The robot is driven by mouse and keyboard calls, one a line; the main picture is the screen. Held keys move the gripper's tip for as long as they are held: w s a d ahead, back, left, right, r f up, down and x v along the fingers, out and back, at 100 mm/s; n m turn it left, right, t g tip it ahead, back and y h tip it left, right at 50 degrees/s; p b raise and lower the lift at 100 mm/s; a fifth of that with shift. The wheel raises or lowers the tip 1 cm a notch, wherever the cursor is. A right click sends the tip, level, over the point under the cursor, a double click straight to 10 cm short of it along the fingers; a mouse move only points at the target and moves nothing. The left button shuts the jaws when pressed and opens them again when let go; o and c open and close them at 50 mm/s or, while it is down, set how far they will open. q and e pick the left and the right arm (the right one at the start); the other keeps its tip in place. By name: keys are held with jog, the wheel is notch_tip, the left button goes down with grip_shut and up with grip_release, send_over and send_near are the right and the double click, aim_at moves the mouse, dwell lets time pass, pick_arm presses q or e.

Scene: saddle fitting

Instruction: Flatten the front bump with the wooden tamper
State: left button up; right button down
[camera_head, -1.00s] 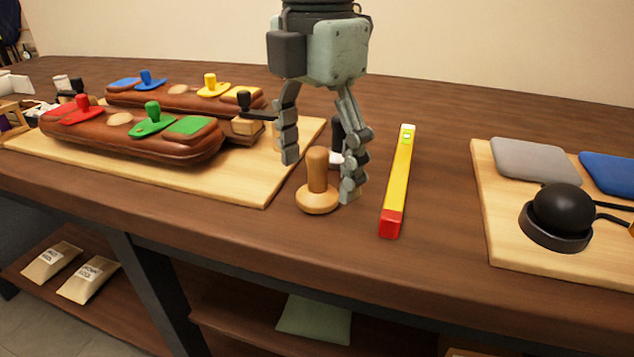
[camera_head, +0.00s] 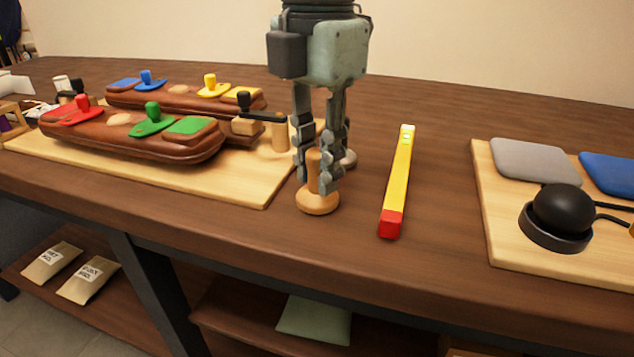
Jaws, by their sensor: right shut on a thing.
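The wooden tamper (camera_head: 317,202) stands upright on the dark table, with a round base and a peg handle. My right gripper (camera_head: 318,176) points down and is shut on the tamper's handle, with a finger on each side. The front saddle panel (camera_head: 130,145) is brown and padded, and lies on a light wooden board at the left. A pale tan bump (camera_head: 119,120) shows on its top, between a red-knobbed piece and a green-knobbed piece. The tamper is apart from the panel, to its right. My left gripper is not in view.
A second brown panel (camera_head: 180,97) with another pale bump lies behind. A wooden clamp-like piece (camera_head: 262,127) stands close left of my gripper. A yellow level (camera_head: 399,180) lies to the right, then a board with a black dome (camera_head: 562,211).

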jog(key=shift+r, duration=0.1)
jog(key=shift+r+p, duration=1.25)
jog(key=shift+r, duration=1.2)
